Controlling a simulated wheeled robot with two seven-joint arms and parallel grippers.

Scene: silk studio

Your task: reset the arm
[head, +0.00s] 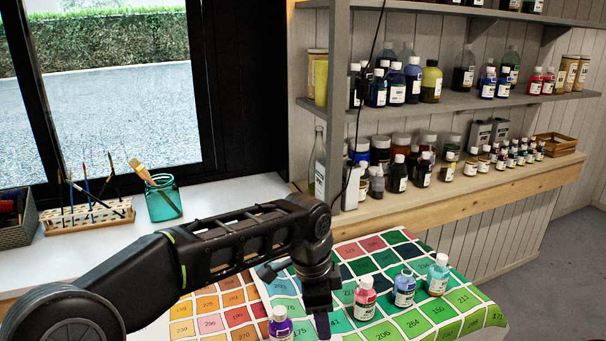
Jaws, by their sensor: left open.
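My left arm comes in from the lower left and reaches across the table's front. Its gripper (321,308) points down over the numbered colour chart (420,316), just left of the red bottle (364,299). The fingers are dark and seen nearly edge-on; nothing shows held in them. A purple bottle (281,325) stands left of the gripper at the bottom edge. A blue bottle (404,289) and a teal bottle (438,274) stand upright on the chart further right. My right gripper is not in view.
A teal glass jar (163,198) with a brush and a wooden brush rack (90,216) stand on the white sill under the window. A dark basket (17,222) is at far left. Wall shelves (470,200) full of bottles rise behind the chart. The chart's right part has free room.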

